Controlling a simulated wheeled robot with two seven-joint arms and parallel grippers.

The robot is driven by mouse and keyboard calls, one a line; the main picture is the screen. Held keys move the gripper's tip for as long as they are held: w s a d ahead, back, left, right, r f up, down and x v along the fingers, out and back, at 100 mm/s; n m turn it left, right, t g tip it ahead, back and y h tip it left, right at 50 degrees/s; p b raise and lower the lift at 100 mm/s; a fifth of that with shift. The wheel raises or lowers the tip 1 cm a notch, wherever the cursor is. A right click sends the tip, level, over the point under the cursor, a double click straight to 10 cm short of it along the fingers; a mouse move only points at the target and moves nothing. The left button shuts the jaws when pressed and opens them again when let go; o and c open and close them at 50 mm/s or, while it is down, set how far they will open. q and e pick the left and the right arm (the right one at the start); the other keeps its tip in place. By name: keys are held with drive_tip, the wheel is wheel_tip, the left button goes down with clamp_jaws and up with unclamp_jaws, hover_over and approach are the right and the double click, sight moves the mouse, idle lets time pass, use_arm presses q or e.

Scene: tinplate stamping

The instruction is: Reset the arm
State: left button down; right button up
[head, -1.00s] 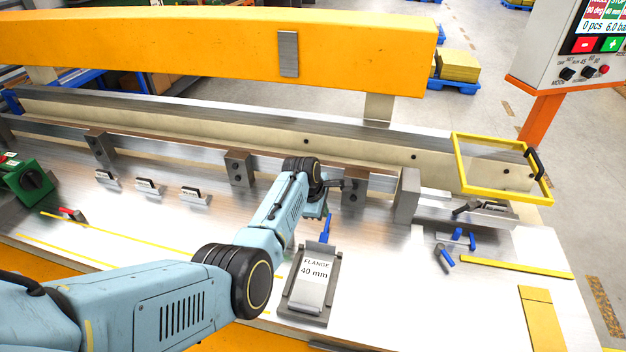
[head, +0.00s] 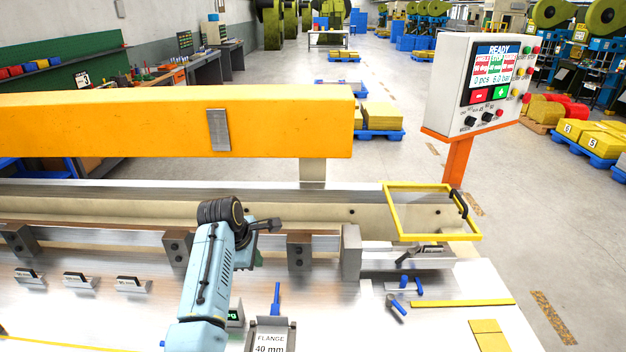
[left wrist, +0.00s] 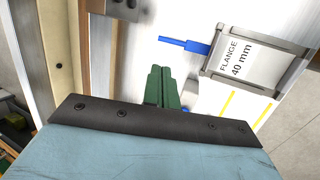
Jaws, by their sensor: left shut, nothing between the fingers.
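My left arm rises from the bottom of the head view to its wrist (head: 220,210) in front of the press beam. The block also stands beside my forearm in the head view (head: 270,336). My right gripper is not in view.
A yellow frame (head: 392,222) stands at the right end of the machine. The control panel (head: 492,85) stands behind it, reading READY. Small blue-handled tools (head: 397,307) and a yellow strip (head: 462,303) lie on the bright plate. The orange beam (head: 170,125) spans the back.

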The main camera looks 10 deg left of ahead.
use_arm(q)
drive_tip(key=s+a+f+m+y, duration=0.25)
drive_tip(key=s+f+m, duration=0.3)
drive_tip(key=s, duration=0.45)
drive_tip(key=s+d+r+m+h, duration=0.1)
drive_tip(key=s+d+m, duration=0.1)
drive_tip(key=s+m, duration=0.9)
drive_tip(key=s+d+r+m, duration=0.1)
drive_tip(key=s+d+m, duration=0.3)
drive_tip(key=s, duration=1.2)
wheel_tip(320, 180, down, 32)
drive_tip(key=a+m+g+b, duration=0.1)
drive_tip(key=g+b, duration=0.1)
drive_tip(key=b, duration=0.7)
drive_tip(key=s+a+f+b, duration=0.1)
drive_tip(key=s+f+b, duration=0.3)
drive_tip(key=s+f, duration=0.5)
drive_tip(key=s+a+f+g+b, duration=0.1)
drive_tip(key=s+f+b, duration=0.3)
drive_tip(key=s+f, duration=0.5)
wheel_tip(320, 180, down, 8)
drive_tip(key=shift+a+r+b, duration=0.25)
drive_tip(key=shift+a+b, duration=0.05)
drive_tip(key=shift+a, duration=0.3)
